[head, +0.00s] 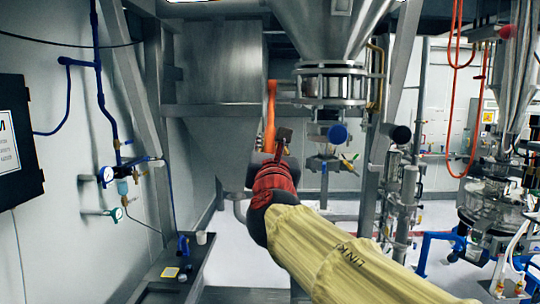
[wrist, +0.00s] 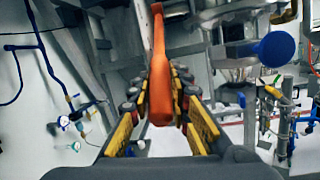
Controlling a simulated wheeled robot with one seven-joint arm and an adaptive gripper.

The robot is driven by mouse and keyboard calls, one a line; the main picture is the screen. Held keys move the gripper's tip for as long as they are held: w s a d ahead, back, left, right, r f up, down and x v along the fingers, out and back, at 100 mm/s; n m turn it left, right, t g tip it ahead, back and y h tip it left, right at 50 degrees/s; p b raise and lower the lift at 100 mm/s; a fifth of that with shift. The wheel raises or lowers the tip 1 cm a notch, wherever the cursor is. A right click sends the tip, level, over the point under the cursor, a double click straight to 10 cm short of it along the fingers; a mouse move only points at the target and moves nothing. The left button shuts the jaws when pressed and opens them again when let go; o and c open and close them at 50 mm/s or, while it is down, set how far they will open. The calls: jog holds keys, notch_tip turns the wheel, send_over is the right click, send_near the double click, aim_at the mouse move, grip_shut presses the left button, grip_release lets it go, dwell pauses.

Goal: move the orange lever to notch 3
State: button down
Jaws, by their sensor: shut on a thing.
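The orange lever (head: 270,112) stands roughly upright near the middle of the head view, in front of the grey metal hopper. In the wrist view the orange lever (wrist: 160,85) runs from the top edge down between my fingers. My gripper (wrist: 160,88) is shut on it, with a finger on each side. In the head view my gripper (head: 275,145) is small and partly hidden behind my own wrist, at the lever's lower part. No notches or notch numbers can be made out in either view.
A round blue knob (head: 337,133) is to the right of the lever, below a flanged sifter outlet (head: 330,84). A slanted steel post and blue pipes (head: 103,110) with gauges are at the left. A dark bench (head: 175,272) stands low at the left.

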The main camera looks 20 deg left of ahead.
jog(key=shift+w+f+t+b, duration=0.3)
jog(key=shift+f+b, duration=0.15)
jog(key=shift+b, duration=1)
jog(key=shift+r, duration=0.1)
jog(key=c, duration=1.6)
grip_release()
jog(key=shift+c, duration=0.2)
jog(key=shift+s, duration=0.1)
jog(key=v, duration=1.2)
jog(key=shift+c, duration=0.2)
